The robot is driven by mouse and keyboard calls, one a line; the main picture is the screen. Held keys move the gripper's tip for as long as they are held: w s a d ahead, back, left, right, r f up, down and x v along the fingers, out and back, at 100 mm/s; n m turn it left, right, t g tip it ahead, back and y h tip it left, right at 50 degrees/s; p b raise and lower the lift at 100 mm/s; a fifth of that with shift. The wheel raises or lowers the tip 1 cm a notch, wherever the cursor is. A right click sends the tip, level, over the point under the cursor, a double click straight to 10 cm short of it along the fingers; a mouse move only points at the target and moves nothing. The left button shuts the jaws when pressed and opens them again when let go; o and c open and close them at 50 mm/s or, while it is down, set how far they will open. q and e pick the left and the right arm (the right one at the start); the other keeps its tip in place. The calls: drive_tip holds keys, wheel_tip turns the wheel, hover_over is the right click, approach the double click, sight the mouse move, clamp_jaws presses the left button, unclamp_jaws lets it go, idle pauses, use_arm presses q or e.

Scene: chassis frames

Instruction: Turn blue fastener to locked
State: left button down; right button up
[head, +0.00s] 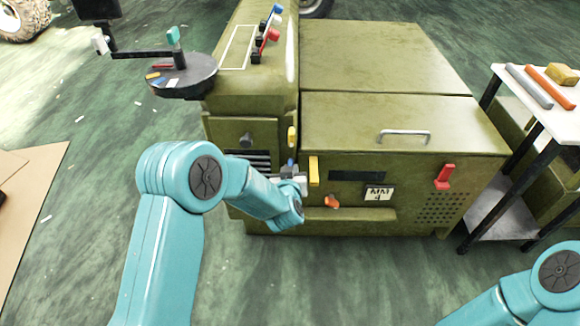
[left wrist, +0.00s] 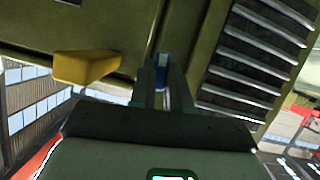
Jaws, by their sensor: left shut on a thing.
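The blue fastener (head: 290,163) is on the front of the olive machine, near the seam between its left block and its wide right box. Only a small blue part shows in the head view. In the left wrist view the blue fastener (left wrist: 161,72) stands between the two fingers. My left gripper (head: 291,171) is at the fastener and shut on it; its fingers (left wrist: 162,88) show on both sides of the blue part. The fastener's exact angle is hard to tell. My right gripper is out of view; only part of that arm shows at lower right.
A yellow fastener (head: 314,171) is just right of my left gripper, and another yellow piece (head: 291,137) is above it. An orange knob (head: 331,201) and a red lever (head: 444,177) are farther right. A white-topped table (head: 545,112) stands at right. Floor in front is clear.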

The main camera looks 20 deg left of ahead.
use_arm(q)
drive_tip(key=shift+m+y+p, duration=0.3)
drive_tip(key=shift+m+p, duration=0.15)
drive_tip(key=shift+m, duration=0.05)
idle(0.3)
drive_tip(key=c, duration=1.1)
unclamp_jaws()
drive_tip(key=p+v, duration=0.3)
drive_tip(key=v, duration=1.3)
drive_tip(key=shift+d+r, duration=0.2)
